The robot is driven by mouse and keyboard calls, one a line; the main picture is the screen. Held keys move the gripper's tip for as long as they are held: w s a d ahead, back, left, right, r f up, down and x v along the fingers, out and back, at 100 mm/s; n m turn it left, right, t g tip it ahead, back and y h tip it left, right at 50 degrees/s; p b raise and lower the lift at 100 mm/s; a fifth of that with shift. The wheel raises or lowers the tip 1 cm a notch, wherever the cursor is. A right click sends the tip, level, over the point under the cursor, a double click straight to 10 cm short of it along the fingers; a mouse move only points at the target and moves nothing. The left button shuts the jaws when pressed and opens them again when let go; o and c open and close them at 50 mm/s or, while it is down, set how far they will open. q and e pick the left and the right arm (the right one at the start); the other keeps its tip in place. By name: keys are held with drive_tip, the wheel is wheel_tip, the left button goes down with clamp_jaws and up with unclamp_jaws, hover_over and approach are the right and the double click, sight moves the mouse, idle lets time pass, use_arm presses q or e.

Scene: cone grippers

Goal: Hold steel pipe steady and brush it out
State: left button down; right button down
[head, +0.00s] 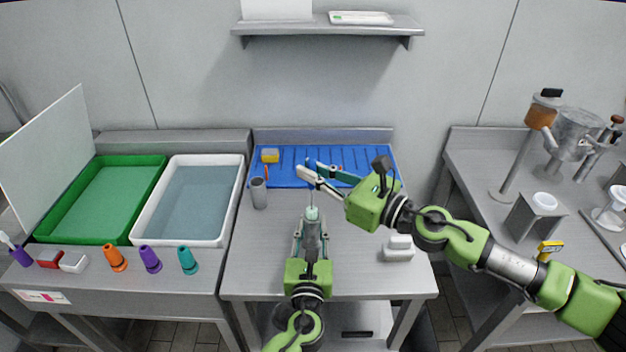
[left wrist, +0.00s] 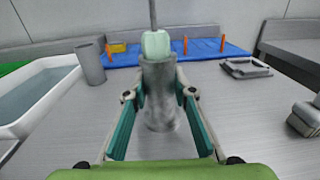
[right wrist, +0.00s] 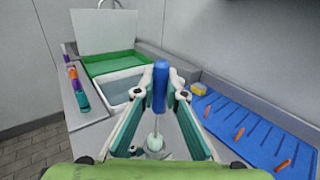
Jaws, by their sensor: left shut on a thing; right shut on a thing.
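The steel pipe (head: 311,243) stands upright above the front of the middle table; it also shows in the left wrist view (left wrist: 160,98). My left gripper (head: 311,232) is shut around it from the front. My right gripper (head: 309,173) is shut on the blue handle (right wrist: 160,86) of the brush, above and behind the pipe. The brush's thin rod points down to a pale green head (left wrist: 156,44) at the pipe's top mouth. The head's upper part shows above the rim; I cannot tell how deep its lower part sits.
A grey cylinder (head: 258,193) stands at the table's left. A blue pegged mat (head: 340,156) with a yellow sponge (head: 270,156) lies behind. A white water basin (head: 237,185) and green tray (head: 158,176) are left. White blocks (head: 398,249) sit right. The tabletop between is clear.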

sight(313, 188)
drive_tip(key=shift+r, duration=0.3)
drive_tip(key=shift+f, duration=2.5)
drive_tip(key=shift+r, duration=2.55)
drive_tip(key=shift+r, duration=3.7)
use_arm(q)
drive_tip(key=c, duration=1.3)
unclamp_jaws()
